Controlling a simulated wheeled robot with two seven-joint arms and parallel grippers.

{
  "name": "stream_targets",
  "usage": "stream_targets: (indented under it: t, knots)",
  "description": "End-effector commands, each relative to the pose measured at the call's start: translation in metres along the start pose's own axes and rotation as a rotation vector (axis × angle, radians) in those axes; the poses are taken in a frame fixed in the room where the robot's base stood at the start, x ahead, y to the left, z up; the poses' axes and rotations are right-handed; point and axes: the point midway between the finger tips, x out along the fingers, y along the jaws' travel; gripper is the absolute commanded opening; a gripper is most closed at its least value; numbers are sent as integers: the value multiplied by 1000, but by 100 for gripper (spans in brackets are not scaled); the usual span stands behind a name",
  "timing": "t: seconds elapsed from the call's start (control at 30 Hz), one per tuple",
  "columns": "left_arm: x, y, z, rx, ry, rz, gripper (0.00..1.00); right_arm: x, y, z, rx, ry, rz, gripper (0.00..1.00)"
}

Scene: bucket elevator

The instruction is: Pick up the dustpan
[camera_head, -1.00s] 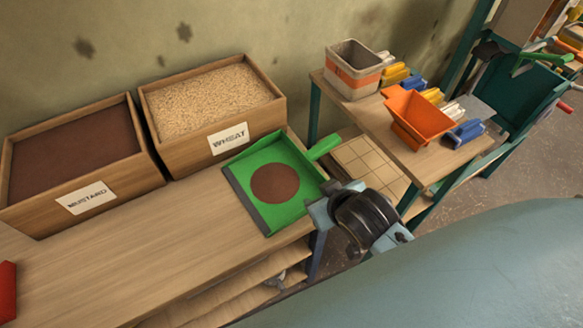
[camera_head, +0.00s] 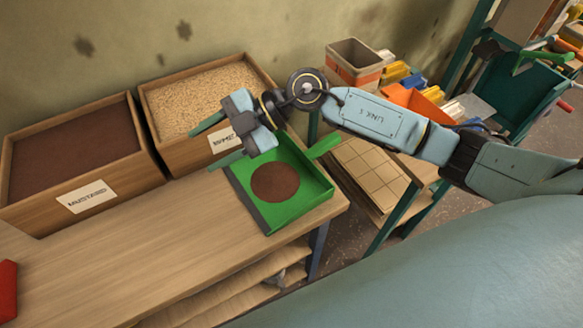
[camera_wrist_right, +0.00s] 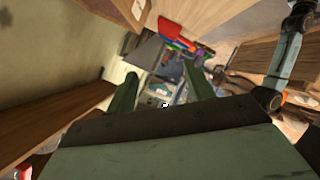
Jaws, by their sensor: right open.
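The green dustpan (camera_head: 305,196) lies on the wooden table in the head view. It holds a round brown patch of material (camera_head: 275,183), and its green handle (camera_head: 323,146) points to the upper right, away from the table's front. My right gripper (camera_head: 207,143) is open and empty, above the dustpan's left far corner and in front of the wheat box. Its fingers point left in the head view. In the right wrist view the two green fingers (camera_wrist_right: 162,92) are spread apart with nothing between them. My left gripper is not in view.
A mustard box (camera_head: 85,196) and a wheat box (camera_head: 168,150) stand at the back of the table (camera_head: 150,250). A side table at right holds a grey and orange bin (camera_head: 352,62) and an orange hopper (camera_head: 410,98).

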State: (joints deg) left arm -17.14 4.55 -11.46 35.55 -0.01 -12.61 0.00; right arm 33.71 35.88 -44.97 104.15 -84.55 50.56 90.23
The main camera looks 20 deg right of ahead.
Motion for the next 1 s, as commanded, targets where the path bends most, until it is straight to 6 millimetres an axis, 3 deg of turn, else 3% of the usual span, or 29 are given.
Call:
stream_targets:
  t: [0.1, 0.2, 0.3, 0.4, 0.5, 0.63, 1.0]
  knots:
    - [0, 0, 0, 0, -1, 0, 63, -40, -16, 59, 53, -289, -256, 53]
    - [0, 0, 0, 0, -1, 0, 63, -88, -24, 100, 142, -547, -403, 53]
    - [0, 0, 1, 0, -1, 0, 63, -137, -26, 127, 235, -772, -486, 53]
    - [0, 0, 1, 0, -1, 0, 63, -175, -25, 141, 311, -934, -524, 53]
    - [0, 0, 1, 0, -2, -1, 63, -196, -26, 147, 357, -1023, -542, 53]
    - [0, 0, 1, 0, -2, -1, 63, -198, -35, 159, 378, -1057, -550, 53]
    - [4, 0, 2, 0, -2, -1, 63, -174, -71, 203, 372, -1051, -549, 53]
